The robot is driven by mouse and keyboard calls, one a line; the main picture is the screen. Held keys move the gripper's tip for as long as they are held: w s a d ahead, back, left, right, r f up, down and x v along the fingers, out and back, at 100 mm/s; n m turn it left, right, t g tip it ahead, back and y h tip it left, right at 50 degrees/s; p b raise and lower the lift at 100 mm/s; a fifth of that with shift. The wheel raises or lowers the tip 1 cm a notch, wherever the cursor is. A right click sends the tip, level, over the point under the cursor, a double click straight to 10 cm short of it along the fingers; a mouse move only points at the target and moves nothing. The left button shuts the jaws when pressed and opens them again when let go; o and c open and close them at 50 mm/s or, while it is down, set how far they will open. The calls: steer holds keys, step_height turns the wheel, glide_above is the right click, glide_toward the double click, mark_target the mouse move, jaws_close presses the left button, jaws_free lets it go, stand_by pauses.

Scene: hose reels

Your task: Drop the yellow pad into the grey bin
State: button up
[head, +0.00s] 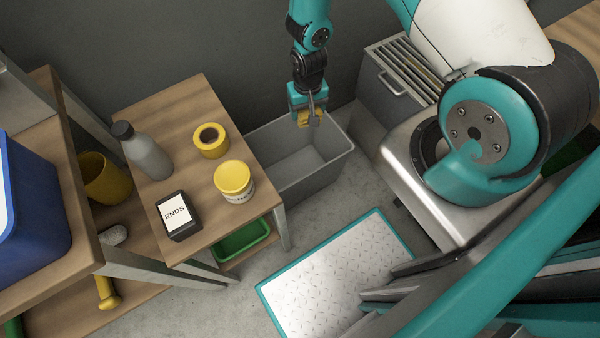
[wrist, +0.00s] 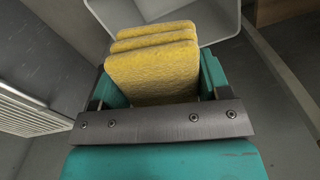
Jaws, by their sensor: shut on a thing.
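The yellow pad (head: 302,119) is between the fingers of my gripper (head: 310,113). In the wrist view the pad (wrist: 152,72) fills the space between the jaws and shows a rough face with parallel layers or ridges behind it. The grey bin (head: 318,178) stands on the floor beside the wooden table, open at the top. My gripper and the pad appear above the bin's far part in the head view. The bin's light wall (wrist: 222,22) shows beyond the pad in the wrist view. The visible part of the bin's inside looks empty.
The wooden table (head: 190,104) left of the bin holds a yellow tape roll (head: 211,140), a yellow-lidded tin (head: 234,182), a grey bottle (head: 146,155) and a black box labelled ENDS (head: 178,215). A slatted grey cabinet (head: 385,85) stands right of the bin.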

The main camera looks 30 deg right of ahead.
steer(key=w+d+f+m+b, duration=0.1)
steer(key=w+f+b, duration=0.1)
steer(key=f+b, duration=1)
steer(key=w+f+m+b, duration=0.2)
steer(key=f+b, duration=1.1)
steer(key=b, duration=0.1)
steer(key=shift+w+d, duration=0.35)
steer(key=shift+w, duration=0.05)
steer(key=o, duration=1)
step_height(320, 180, up, 17)
steer(key=p, duration=0.6)
steer(key=shift+r+p, duration=0.15)
steer(key=shift+p, duration=0.15)
